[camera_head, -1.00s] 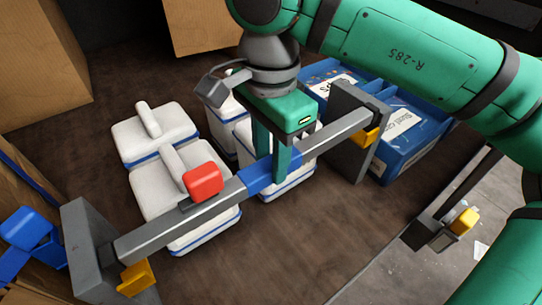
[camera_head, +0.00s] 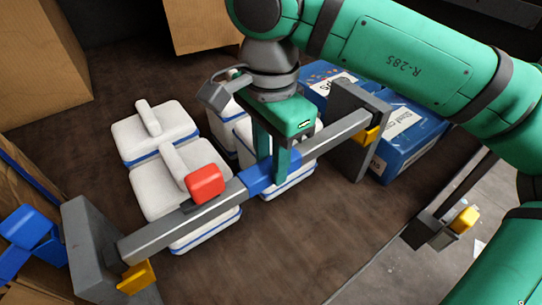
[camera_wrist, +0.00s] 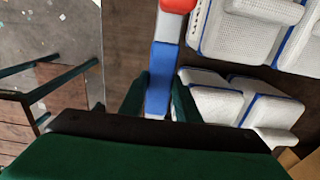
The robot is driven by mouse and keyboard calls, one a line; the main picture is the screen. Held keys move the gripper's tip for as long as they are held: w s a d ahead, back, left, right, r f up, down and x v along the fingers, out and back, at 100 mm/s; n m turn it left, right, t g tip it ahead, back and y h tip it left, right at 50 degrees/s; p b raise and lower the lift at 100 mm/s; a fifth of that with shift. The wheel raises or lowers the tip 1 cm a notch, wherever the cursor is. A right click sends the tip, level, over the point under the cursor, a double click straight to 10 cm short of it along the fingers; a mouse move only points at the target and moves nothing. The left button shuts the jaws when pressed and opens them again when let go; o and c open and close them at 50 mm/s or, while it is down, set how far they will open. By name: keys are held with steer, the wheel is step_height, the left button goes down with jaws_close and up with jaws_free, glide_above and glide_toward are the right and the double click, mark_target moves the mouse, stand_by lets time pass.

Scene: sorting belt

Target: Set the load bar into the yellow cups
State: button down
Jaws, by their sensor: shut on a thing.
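The load bar (camera_head: 160,232) is a grey beam with a blue middle section and a red block (camera_head: 206,183) on it left of centre. My gripper (camera_head: 273,172) is shut on the blue section, which also shows between my fingers in the wrist view (camera_wrist: 160,80). The bar spans two grey upright plates. One yellow cup (camera_head: 137,277) is at the left plate, just below the bar's left end. The other yellow cup (camera_head: 371,135) is at the right plate, just under the bar's right end. I cannot tell whether the ends touch the cups.
Several white cases with blue bands (camera_head: 155,130) stand behind and below the bar. Blue boxes (camera_head: 408,140) lie behind the right plate (camera_head: 350,140). A blue part (camera_head: 28,232) is at far left. A grey bracket with a yellow piece (camera_head: 466,219) is at right. Brown floor in front is clear.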

steer(key=shift+f, duration=1.85)
steer(key=c, duration=1.3)
jaws_free()
steer(key=shift+o, duration=0.2)
step_height(320, 180, up, 11)
steer(key=shift+f, duration=0.15)
steer(key=shift+s, duration=0.1)
